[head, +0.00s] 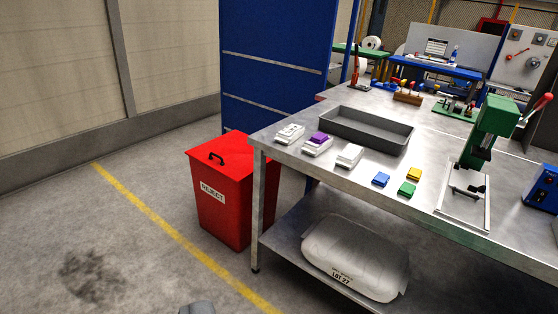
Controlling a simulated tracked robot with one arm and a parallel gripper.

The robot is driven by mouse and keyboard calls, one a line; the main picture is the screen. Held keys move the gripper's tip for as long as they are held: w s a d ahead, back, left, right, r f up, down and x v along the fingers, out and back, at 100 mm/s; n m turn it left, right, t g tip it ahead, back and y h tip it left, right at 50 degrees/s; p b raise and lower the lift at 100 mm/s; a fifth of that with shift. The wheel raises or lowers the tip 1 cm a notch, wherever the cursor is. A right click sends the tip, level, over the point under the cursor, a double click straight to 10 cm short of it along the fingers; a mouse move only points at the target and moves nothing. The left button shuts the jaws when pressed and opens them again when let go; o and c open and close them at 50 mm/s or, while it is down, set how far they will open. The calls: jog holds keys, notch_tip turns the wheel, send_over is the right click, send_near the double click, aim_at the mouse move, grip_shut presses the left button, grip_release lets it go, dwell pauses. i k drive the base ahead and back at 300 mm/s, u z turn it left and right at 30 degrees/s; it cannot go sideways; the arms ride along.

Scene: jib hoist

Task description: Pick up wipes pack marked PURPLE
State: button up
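The wipes pack with a purple top (319,139) lies on the metal workbench (300,165), near its front left edge. Its body is white, and any lettering is too small to read. It sits between two other white packs, one to its left (290,133) and one to its right (350,155). Only a small grey tip of what looks like my gripper (197,308) shows at the bottom edge, over the floor and well away from the bench. Its fingers cannot be made out.
A grey tray (367,141) lies behind the packs. Blue (381,179), yellow (414,173) and green (407,188) blocks lie to the right, before a green press (494,125). A red reject bin (222,205) stands left of the bench. A white sack (355,255) lies on the lower shelf. The front-left floor is clear.

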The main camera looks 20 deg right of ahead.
aim_at(309, 148)
jog(key=u, duration=0.05)
jog(key=i, duration=1.8)
jog(key=z, duration=0.7)
jog(key=i, duration=0.3)
jog(key=z, duration=0.05)
